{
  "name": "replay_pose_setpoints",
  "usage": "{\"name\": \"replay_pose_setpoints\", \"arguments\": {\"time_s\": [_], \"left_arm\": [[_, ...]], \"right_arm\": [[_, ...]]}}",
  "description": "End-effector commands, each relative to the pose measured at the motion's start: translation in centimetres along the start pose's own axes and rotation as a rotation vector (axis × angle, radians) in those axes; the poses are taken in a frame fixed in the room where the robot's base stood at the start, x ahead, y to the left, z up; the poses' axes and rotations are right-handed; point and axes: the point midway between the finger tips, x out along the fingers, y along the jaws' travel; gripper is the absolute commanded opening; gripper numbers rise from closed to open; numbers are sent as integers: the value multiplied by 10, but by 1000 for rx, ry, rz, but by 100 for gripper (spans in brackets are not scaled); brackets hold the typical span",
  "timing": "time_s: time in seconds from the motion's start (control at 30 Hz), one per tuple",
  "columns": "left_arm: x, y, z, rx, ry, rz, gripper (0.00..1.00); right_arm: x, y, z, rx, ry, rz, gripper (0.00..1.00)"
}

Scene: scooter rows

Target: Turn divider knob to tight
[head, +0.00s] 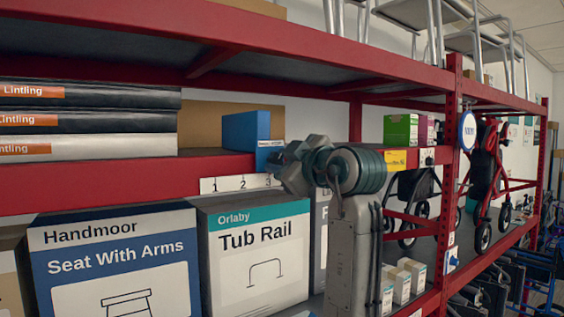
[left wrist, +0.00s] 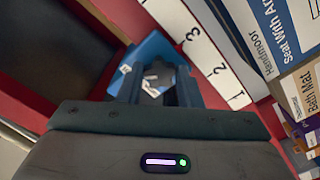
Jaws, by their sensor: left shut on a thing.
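The blue divider (head: 240,131) stands on the red shelf, above a white strip numbered 1, 2, 3 (head: 238,183). My left gripper (head: 290,162) is at the divider's front, by the shelf edge, and covers the knob in the head view. In the left wrist view, the blue divider (left wrist: 152,46) lies straight ahead. There my left gripper (left wrist: 157,92) is shut on the dark knob (left wrist: 158,72) in front of it, with small white marks showing between the fingers. Which setting the knob points to cannot be read. My right gripper is not in view.
Black and white Lintling boxes (head: 85,120) lie left of the divider. The Tub Rail box (head: 258,255) and the Seat With Arms box (head: 115,265) stand below the shelf edge. A red upright (head: 449,170) and red walkers (head: 485,165) are to the right.

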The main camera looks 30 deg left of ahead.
Motion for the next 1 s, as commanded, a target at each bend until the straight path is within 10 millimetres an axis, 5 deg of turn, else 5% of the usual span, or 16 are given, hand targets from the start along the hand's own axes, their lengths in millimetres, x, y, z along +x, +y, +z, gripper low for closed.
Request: {"name": "replay_pose_setpoints", "arguments": {"time_s": [0.37, 1.0], "left_arm": [[0, -1, 1, 167, 1, 0, 9], [0, -1, 0, 766, 1, 1, 9]], "right_arm": [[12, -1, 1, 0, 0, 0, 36], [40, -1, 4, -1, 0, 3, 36]]}}
